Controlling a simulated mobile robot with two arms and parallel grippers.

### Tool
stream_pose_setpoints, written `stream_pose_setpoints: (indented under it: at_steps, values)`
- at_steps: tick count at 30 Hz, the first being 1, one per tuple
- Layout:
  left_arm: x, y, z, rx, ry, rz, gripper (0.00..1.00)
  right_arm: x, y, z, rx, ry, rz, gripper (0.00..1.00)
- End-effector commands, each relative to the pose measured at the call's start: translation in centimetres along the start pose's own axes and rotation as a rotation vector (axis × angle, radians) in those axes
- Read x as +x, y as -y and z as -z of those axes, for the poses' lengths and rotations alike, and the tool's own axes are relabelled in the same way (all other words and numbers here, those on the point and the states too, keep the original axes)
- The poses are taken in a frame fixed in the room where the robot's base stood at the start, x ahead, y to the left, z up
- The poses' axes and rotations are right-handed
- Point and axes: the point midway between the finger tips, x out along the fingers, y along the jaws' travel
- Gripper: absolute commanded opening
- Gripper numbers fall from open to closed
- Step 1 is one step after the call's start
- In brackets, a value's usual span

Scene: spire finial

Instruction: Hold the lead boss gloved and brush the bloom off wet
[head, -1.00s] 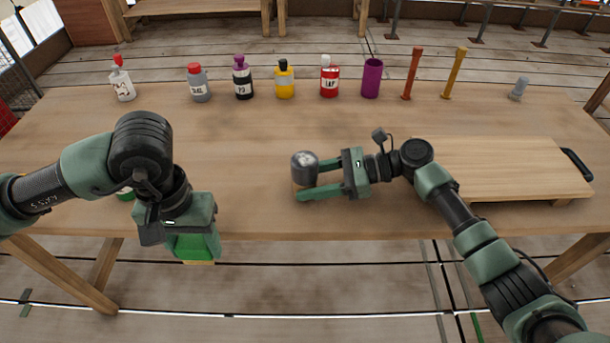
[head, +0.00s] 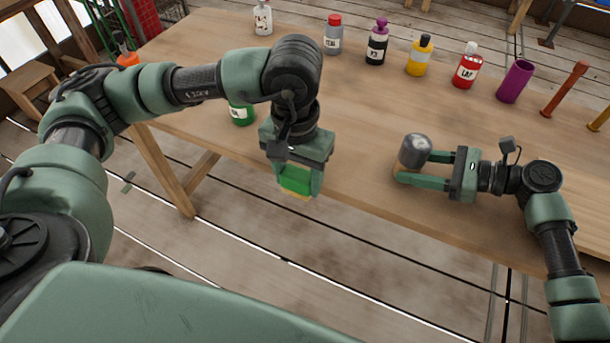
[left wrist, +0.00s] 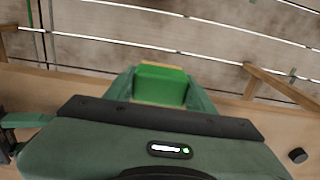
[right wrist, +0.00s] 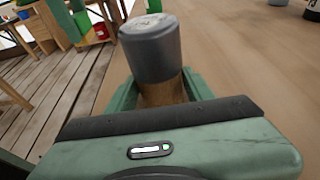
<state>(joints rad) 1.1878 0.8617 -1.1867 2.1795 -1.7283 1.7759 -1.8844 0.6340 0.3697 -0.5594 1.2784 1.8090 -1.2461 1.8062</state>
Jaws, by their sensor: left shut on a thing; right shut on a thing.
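The lead boss (head: 414,150) is a dull grey rounded cylinder with a paler, mottled top, upright near the table's front edge. In the right wrist view the boss (right wrist: 152,48) sits on a brown wooden base (right wrist: 165,90) between the fingers. My right gripper (head: 424,166) is shut on it from the right. My left gripper (head: 298,180) is shut on a green block-shaped brush (head: 296,179) with a yellowish lower edge, pointing down just off the table's front edge. The brush (left wrist: 160,85) shows over the floor in the left wrist view. Brush and boss are apart.
Bottles stand along the back: white (head: 262,18), grey (head: 333,35), black (head: 377,43), yellow (head: 419,56) and red (head: 467,66). A purple cup (head: 515,82) and orange stick (head: 565,90) are right of them. A green container (head: 241,113) stands behind my left arm. The middle tabletop is clear.

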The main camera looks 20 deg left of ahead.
Motion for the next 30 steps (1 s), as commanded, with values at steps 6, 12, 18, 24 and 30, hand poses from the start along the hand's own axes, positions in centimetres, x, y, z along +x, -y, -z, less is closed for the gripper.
stream_pose_setpoints:
  at_steps: [6,12,18,24,30]
  values:
    - [-3.1,-5.4,7.4,-0.005,-0.013,-0.019,0.22,0.0,0.0,0.0,0.000,0.001,0.000,0.29]
    - [-7.1,-11.6,12.9,-0.001,-0.009,-0.018,0.22,0.0,0.0,0.0,0.000,0.000,0.000,0.29]
    - [-10.3,-16.1,15.3,0.004,-0.002,-0.005,0.22,0.0,0.0,0.0,0.000,0.000,0.000,0.29]
    - [-11.5,-18.0,16.0,0.005,0.003,0.004,0.22,0.0,0.0,0.0,0.000,0.000,-0.001,0.29]
    - [-10.8,-18.1,16.0,0.005,0.005,0.004,0.22,0.0,0.0,0.0,0.000,0.000,-0.001,0.29]
